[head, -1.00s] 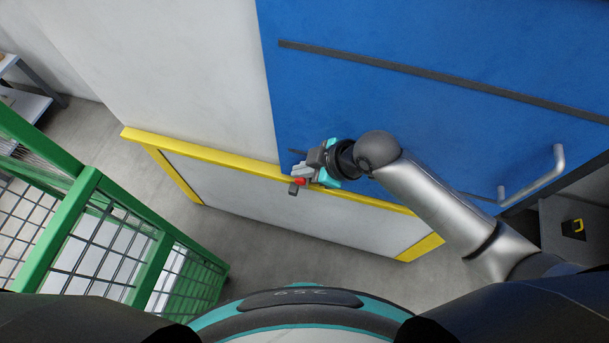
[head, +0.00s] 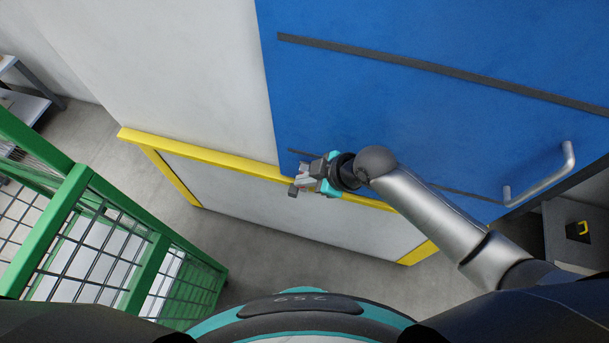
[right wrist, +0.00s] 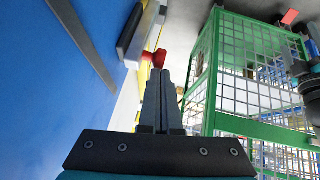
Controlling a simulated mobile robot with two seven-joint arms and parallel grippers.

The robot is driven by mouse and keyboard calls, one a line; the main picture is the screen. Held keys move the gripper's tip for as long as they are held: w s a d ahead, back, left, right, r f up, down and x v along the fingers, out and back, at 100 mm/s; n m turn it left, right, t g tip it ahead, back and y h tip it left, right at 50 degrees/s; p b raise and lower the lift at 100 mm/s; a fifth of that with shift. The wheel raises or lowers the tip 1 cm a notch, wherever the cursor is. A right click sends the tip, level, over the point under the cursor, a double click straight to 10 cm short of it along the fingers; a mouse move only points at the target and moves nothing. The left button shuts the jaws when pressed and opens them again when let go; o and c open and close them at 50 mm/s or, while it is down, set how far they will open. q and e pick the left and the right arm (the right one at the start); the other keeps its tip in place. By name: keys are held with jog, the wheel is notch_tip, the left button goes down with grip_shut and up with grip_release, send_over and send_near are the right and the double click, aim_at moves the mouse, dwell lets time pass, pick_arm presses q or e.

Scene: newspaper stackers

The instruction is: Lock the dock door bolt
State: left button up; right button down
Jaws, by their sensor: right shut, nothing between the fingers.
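The blue dock door (head: 420,130) fills the upper right of the head view, with a silver handle (head: 541,181) at its right side. My right gripper (head: 298,184) is shut and empty near the door's left edge, above the yellow-topped barrier. In the right wrist view its closed fingers (right wrist: 160,75) point at a red knob (right wrist: 159,58), which shows at the fingertips; whether they touch I cannot tell. A grey bolt housing (right wrist: 131,32) sits beside the knob, along the door. In the head view the gripper hides the knob.
A white barrier with a yellow rim (head: 220,156) stands below the door. A green mesh cage (head: 60,220) is at the lower left. Grey floor (head: 262,252) is clear between them. Dark strips (head: 430,68) run across the door.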

notch_tip(320, 180, down, 3)
jog(key=shift+d+f+b, duration=0.1)
jog(key=shift+f+b, duration=0.05)
jog(key=shift+b, duration=0.6)
jog(key=shift+s, duration=0.1)
jog(key=s+d+r+p, duration=0.1)
jog(key=d+r+p, duration=0.1)
jog(key=r, duration=0.4)
jog(key=s+d+r+p, duration=0.2)
jog(key=r+p, duration=0.2)
jog(key=r, duration=0.2)
jog(key=shift+s, duration=0.15)
